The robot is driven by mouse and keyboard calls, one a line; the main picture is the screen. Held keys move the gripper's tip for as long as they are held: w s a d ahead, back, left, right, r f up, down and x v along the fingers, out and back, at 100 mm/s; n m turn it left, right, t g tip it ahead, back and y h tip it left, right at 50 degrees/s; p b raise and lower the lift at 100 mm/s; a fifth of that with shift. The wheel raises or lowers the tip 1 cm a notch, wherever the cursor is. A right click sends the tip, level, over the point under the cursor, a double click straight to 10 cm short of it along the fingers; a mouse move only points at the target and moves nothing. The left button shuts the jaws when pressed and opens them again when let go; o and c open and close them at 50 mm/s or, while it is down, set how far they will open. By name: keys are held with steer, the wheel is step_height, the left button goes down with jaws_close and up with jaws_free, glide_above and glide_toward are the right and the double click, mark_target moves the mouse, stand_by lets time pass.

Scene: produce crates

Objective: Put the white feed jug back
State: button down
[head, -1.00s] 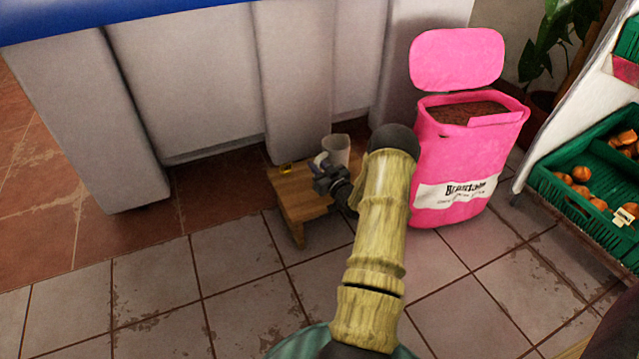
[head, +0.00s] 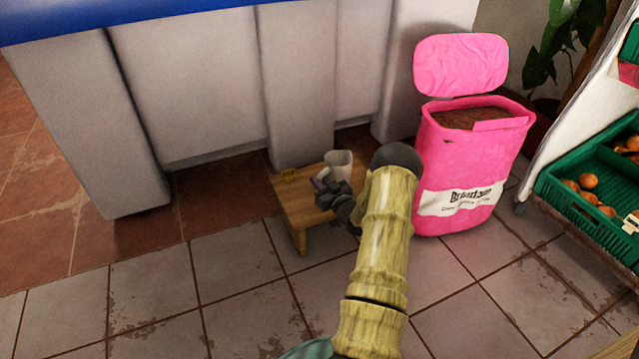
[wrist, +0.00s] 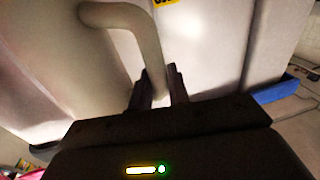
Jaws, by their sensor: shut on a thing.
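The white feed jug (head: 341,161) shows in the head view at the small wooden stool (head: 302,208), over its back right part. I cannot tell whether its base touches the stool top. My gripper (head: 333,192) is in front of the jug, partly hidden by my arm. In the wrist view the jug's curved handle (wrist: 136,22) runs down between my two fingers (wrist: 160,88), which are shut on it. The jug's pale body fills much of the left of that view.
A pink feed bin (head: 455,165) with an open lid stands close on the right. Grey counter panels (head: 295,90) rise behind the stool. Green crates (head: 575,226) stand far right; tiled floor is clear in front.

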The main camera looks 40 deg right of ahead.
steer(key=shift+f, duration=0.1)
steer(key=c, duration=1.3)
jaws_free()
steer(key=shift+c, duration=0.2)
steer(key=shift+r, duration=0.2)
steer(key=shift+s+p, duration=0.35)
steer(key=shift+s, duration=0.05)
steer(key=s+a+p, duration=0.1)
steer(key=s+p, duration=0.4)
steer(key=s, duration=0.6)
steer(key=shift+f, duration=0.15)
